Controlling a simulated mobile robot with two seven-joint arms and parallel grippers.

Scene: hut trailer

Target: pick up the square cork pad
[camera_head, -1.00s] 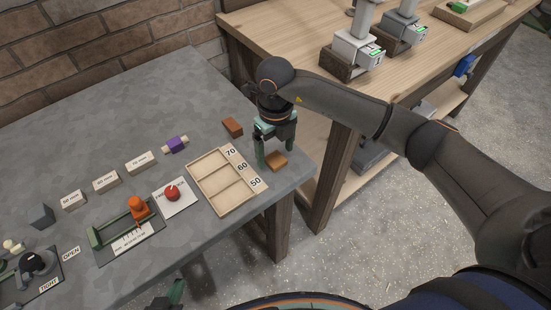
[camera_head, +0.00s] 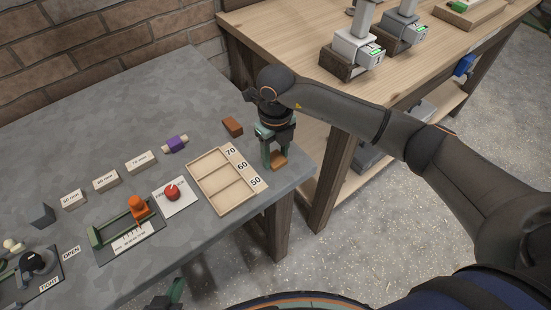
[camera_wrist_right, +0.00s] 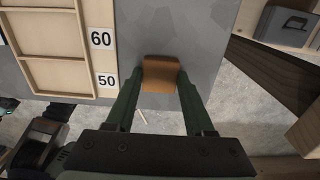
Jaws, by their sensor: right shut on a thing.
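The square cork pad (camera_head: 279,159) is a small orange-brown block at the right edge of the grey table, right of the wooden tray. It also shows in the right wrist view (camera_wrist_right: 160,74), between the green fingertips. My right gripper (camera_head: 275,164) points down and is shut on the pad, with a finger on each side. I cannot tell whether the pad is clear of the table top. My left gripper (camera_head: 172,295) shows only in part at the bottom of the head view, off the table's front edge; its jaw state is unclear.
A wooden tray (camera_head: 207,168) marked 70, 60 and 50 lies just left of my right gripper. A reddish-brown block (camera_head: 232,127) lies behind. A red knob (camera_head: 172,193), purple piece (camera_head: 176,145) and labelled blocks sit further left. A wooden workbench (camera_head: 290,40) stands at the right.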

